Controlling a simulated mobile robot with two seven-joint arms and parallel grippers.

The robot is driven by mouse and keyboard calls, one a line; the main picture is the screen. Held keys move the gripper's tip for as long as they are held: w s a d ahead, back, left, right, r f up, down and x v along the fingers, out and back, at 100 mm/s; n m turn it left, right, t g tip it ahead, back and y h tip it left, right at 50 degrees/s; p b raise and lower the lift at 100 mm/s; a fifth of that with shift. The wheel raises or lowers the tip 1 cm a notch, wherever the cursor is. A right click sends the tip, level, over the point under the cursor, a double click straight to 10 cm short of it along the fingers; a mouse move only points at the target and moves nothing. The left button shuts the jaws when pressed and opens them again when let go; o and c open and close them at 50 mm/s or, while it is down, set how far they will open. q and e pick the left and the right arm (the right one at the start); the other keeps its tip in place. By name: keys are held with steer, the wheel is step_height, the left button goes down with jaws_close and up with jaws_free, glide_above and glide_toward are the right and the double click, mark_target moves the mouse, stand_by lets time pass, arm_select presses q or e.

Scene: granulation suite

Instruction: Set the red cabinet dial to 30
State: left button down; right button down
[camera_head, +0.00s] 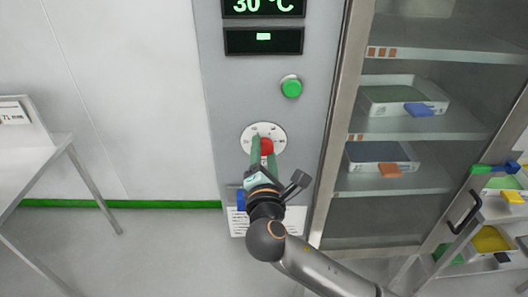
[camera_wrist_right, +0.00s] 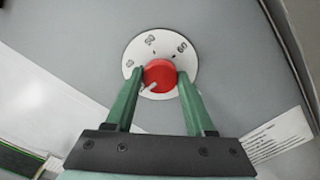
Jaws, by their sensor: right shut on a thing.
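The red dial (camera_head: 267,145) sits on a round white scale plate (camera_head: 277,132) on the grey cabinet panel. It also shows in the right wrist view (camera_wrist_right: 160,74), with a pale pointer mark toward its lower left. My right gripper (camera_head: 263,150) is shut on the dial, with one green finger on each side of it; the fingers also show in the right wrist view (camera_wrist_right: 159,88). The scale numbers are too small to read surely. The display (camera_head: 263,6) above reads 30 °C. My left gripper is not in view.
A green button (camera_head: 291,88) and a second dark display (camera_head: 263,41) are above the dial. A glass-doored cabinet (camera_head: 335,130) with trays on shelves stands at the right. A white table (camera_head: 30,150) is at the left. A printed label (camera_head: 238,222) is below the dial.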

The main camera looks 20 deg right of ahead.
steer(key=shift+n, duration=0.7)
steer(key=shift+c, duration=1.3)
jaws_free()
